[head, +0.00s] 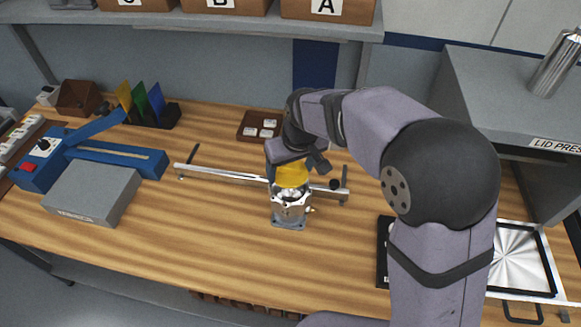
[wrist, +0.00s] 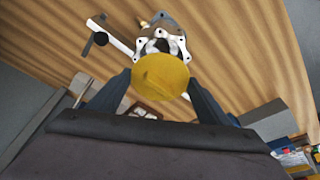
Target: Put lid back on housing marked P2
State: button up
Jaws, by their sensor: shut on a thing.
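My gripper (head: 291,163) is shut on a yellow lid (head: 293,176). In the wrist view the lid (wrist: 160,77) is a round yellow disc between the two fingers. The silvery metal housing (head: 290,206) stands upright on the bench on a grey base, directly below the lid in the head view. In the wrist view the housing (wrist: 163,40) shows just beyond the lid's edge, and the lid hides part of it. I cannot tell whether lid and housing touch. No P2 marking can be read on the housing.
A metal rail (head: 225,173) runs across the bench at the housing. A brown tray (head: 246,127) with white pieces lies behind. A blue device (head: 115,160) and grey box (head: 90,192) are at left, the lid press (head: 530,120) at right. The front left bench is clear.

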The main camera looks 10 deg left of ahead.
jog(key=shift+f+b, duration=1.65)
jog(key=shift+f, duration=0.75)
jog(key=shift+f, duration=0.25)
dwell(1.2)
jog(key=o, duration=1.1)
jog(key=shift+o, duration=0.9)
jog(key=shift+p, duration=0.3)
jog(key=shift+r+p, duration=2.9)
jog(key=shift+r, duration=0.65)
